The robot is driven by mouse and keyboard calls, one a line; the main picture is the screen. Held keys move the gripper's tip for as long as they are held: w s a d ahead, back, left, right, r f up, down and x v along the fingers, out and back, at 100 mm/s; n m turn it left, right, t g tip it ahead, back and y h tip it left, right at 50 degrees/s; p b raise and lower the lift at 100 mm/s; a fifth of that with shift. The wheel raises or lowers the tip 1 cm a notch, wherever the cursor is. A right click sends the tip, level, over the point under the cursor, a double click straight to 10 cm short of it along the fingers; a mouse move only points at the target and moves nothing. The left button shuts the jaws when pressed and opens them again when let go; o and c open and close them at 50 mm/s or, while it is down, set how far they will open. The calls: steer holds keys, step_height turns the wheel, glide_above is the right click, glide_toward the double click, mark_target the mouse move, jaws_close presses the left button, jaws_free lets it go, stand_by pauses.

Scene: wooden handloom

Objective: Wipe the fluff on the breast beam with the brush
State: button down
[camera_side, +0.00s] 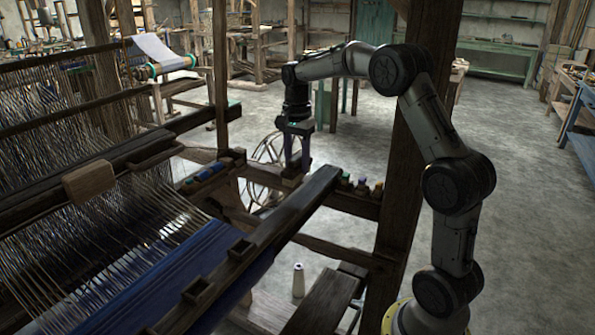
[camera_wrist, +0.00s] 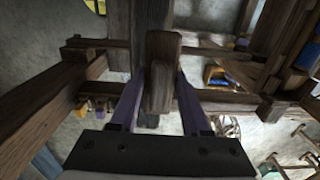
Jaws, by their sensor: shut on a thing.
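My gripper (camera_side: 296,166) points down near the far end of the breast beam (camera_side: 300,203) in the side view. In the wrist view its two purple fingers are closed on a brown wooden block-like piece, the brush (camera_wrist: 160,72). The brush's bristles are hidden in the wrist view, and the brush is small and dark in the side view. The breast beam is a dark wooden bar running from the front up to the right, beside the blue cloth. I cannot tell whether the brush touches the beam. I cannot make out any fluff on it.
Blue woven cloth (camera_side: 165,275) and pale warp threads (camera_side: 125,225) lie left of the beam. Two square wooden brackets stand on the beam. A thick upright post (camera_side: 402,170) stands between the beam and my arm. Small coloured spools (camera_side: 361,187) sit on a crossbar.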

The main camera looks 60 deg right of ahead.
steer(key=shift+r, duration=1.65)
